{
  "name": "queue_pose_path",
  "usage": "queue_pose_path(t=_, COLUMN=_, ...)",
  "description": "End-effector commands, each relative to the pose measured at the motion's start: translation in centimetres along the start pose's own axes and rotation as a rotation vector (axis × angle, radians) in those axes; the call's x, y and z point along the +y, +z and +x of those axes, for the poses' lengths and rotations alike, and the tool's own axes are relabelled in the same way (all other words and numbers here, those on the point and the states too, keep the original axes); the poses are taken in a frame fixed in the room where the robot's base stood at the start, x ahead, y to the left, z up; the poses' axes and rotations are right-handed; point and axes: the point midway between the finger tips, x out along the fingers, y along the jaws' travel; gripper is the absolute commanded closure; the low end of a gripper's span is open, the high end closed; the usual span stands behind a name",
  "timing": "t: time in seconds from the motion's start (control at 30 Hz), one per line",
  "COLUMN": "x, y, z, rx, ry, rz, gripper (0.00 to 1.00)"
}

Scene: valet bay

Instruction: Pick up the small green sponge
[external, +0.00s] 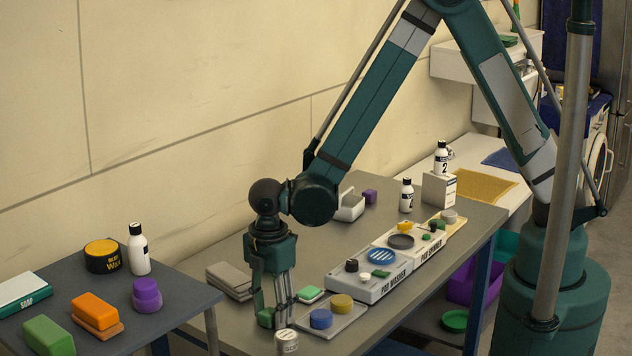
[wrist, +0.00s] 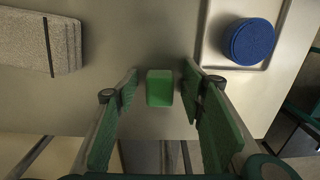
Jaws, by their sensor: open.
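A small green block, the sponge (wrist: 159,88), lies on the grey table in the wrist view. It is between the two fingers of my gripper (wrist: 160,92), with a gap on each side. The fingers are open and hold nothing. In the external view my gripper (external: 271,314) points straight down, low over the near end of the table. Green shows at its fingertips there, but I cannot tell sponge from finger pad. A flat green and white piece (external: 309,294) lies apart, to the right of my gripper.
A grey stack (wrist: 42,40) lies left of my gripper. A tray (wrist: 210,62) with a blue round piece (wrist: 251,41) is close on the right, with a yellow one (external: 342,303) beside it.

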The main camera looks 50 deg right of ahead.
Motion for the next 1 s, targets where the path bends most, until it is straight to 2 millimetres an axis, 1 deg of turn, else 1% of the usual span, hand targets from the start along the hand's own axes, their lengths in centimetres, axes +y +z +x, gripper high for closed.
queue_pose_path(t=0.27, x=0.01, y=0.00, z=-0.01, rx=0.000, ry=0.000, rz=0.000, gripper=0.60)
queue_pose_path(t=0.3, x=0.01, y=0.00, z=-0.01, rx=0.000, ry=0.000, rz=0.000, gripper=0.61)
queue_pose_path(t=0.47, x=0.01, y=0.00, z=-0.02, rx=0.000, ry=0.000, rz=0.000, gripper=0.82)
queue_pose_path(t=0.5, x=0.01, y=0.00, z=-0.02, rx=0.000, ry=0.000, rz=0.000, gripper=0.84)
queue_pose_path(t=0.83, x=0.01, y=0.00, z=-0.05, rx=0.000, ry=0.000, rz=0.000, gripper=0.84)
queue_pose_path(t=1.0, x=0.01, y=-0.01, z=-0.45, rx=0.000, ry=0.000, rz=0.000, gripper=0.84)
